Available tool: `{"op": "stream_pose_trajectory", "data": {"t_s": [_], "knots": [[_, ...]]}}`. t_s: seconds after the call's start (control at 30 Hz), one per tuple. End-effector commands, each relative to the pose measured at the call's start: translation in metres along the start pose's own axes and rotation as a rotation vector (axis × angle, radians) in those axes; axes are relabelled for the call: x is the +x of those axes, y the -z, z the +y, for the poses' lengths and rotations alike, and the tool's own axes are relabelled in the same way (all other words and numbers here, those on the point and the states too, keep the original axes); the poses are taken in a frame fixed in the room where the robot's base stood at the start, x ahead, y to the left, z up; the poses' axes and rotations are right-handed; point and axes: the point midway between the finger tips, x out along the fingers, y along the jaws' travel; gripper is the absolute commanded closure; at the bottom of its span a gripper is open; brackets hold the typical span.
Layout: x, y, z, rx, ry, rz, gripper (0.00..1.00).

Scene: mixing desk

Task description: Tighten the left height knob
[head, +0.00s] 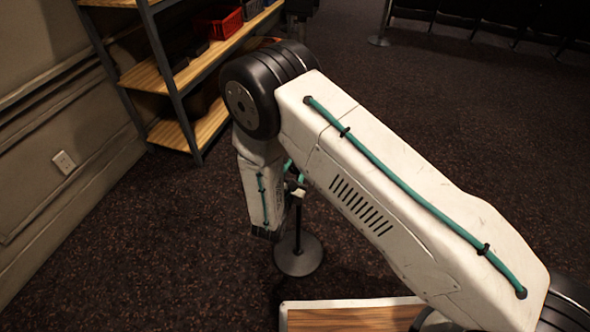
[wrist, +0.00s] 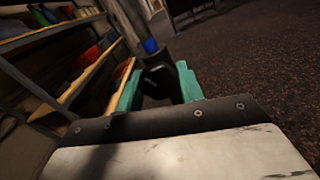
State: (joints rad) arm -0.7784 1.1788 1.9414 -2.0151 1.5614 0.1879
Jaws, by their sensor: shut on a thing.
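The black height knob (wrist: 160,80) shows in the wrist view, on a dark upright pole with a blue band (wrist: 150,46). My gripper (wrist: 157,85) has its teal fingers on either side of the knob and is shut on it. The fingers hide part of the knob's sides. In the head view, the stand's round base (head: 298,256) rests on the carpet below my arm. My arm hides most of the gripper and knob there.
A shelf unit (head: 176,75) with wooden boards and a red bin (head: 218,23) stands at the back left, by the wall. The dark carpet (head: 480,130) on the right is open.

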Motion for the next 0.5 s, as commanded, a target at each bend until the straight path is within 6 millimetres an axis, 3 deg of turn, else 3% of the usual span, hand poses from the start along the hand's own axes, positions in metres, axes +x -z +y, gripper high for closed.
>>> {"op": "stream_pose_trajectory", "data": {"t_s": [0.5], "knots": [[-0.0003,0.0001,0.0011,0.094,-0.002,0.000,0.86]]}}
